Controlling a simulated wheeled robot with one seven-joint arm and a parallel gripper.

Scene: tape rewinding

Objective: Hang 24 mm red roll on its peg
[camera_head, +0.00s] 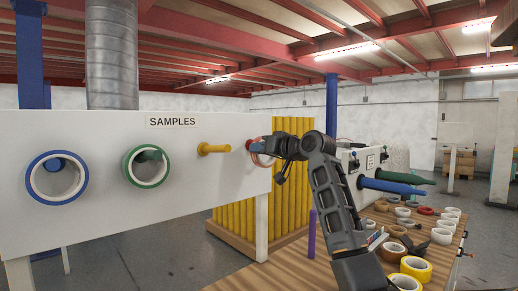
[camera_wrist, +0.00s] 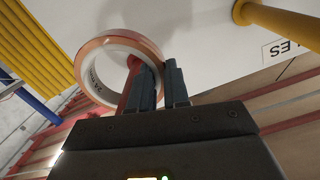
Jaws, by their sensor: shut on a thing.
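My gripper (camera_head: 276,148) is shut on the wall of the red-edged tape roll (camera_wrist: 84,56), at the right end of the sample board. In the wrist view the fingers (camera_wrist: 158,84) pinch the roll's right side. The roll has a pale inner core with dark print. The red peg (camera_wrist: 130,88) shows in the roll's opening, close beside the fingers, and appears to pass through it. In the head view the red peg (camera_head: 249,145) is small, and the roll (camera_head: 262,160) is partly hidden by my gripper.
The white SAMPLES board (camera_head: 110,215) carries a blue-edged roll (camera_head: 37,192) and a green-edged roll (camera_head: 133,180) on pegs. The yellow peg (camera_head: 214,149) is bare. A wooden table (camera_head: 285,272) with several loose rolls and a purple post (camera_head: 312,233) stands at right.

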